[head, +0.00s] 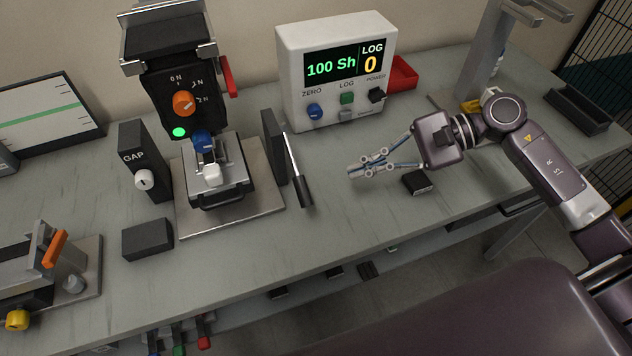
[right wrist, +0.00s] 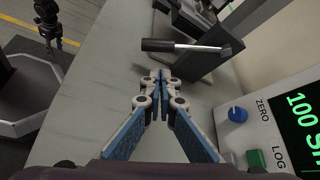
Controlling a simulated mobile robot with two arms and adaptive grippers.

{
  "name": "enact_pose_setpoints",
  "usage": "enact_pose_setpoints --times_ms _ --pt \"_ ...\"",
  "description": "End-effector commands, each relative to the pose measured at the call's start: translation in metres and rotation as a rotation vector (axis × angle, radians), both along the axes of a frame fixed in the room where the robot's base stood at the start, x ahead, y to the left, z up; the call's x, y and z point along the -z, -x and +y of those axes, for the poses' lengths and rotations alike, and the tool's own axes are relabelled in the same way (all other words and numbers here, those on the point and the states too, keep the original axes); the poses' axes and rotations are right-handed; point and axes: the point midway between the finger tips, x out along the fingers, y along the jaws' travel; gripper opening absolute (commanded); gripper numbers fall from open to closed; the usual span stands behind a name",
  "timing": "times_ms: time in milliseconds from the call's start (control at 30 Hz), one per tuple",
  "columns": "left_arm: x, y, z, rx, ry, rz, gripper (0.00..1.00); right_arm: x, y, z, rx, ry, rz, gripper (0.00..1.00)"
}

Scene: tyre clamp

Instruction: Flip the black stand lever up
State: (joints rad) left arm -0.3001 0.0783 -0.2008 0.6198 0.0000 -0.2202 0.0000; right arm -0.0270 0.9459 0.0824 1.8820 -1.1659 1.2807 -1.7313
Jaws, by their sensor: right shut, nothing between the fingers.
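The black stand lever (head: 303,191) has a thin silver rod and a black grip. It slants down toward the table's front, on the right side of the dark upright plate (head: 274,146) of the stand. In the right wrist view the lever (right wrist: 168,45) lies crosswise just beyond my fingertips. My right gripper (head: 352,172) is shut and empty, to the right of the lever's grip and apart from it. It points left toward the lever, and its closed fingers show in the right wrist view (right wrist: 161,76).
The white display box (head: 335,70) stands behind my right gripper, with a red tray (head: 403,74) beside it. A small black block (head: 417,182) lies under my right gripper. The GAP box (head: 144,160) and a dark block (head: 147,240) are left of the stand.

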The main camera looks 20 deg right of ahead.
Motion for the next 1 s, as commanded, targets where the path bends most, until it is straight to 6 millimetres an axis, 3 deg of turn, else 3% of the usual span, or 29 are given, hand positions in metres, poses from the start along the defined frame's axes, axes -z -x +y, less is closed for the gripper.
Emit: enact_pose_setpoints --times_ms 167,600,1000 --pt "-0.007 0.0 0.0 0.0 0.0 0.0 0.4 0.003 -0.002 0.011 -0.001 -0.004 0.003 0.0" --pt "-0.036 0.0 0.002 0.0 -0.002 0.0 0.4 0.034 -0.019 0.075 0.001 -0.005 0.0 0.0" --pt "-0.039 0.0 0.002 0.0 -0.003 -0.001 0.4 0.045 -0.022 0.088 0.001 -0.002 0.001 0.0"
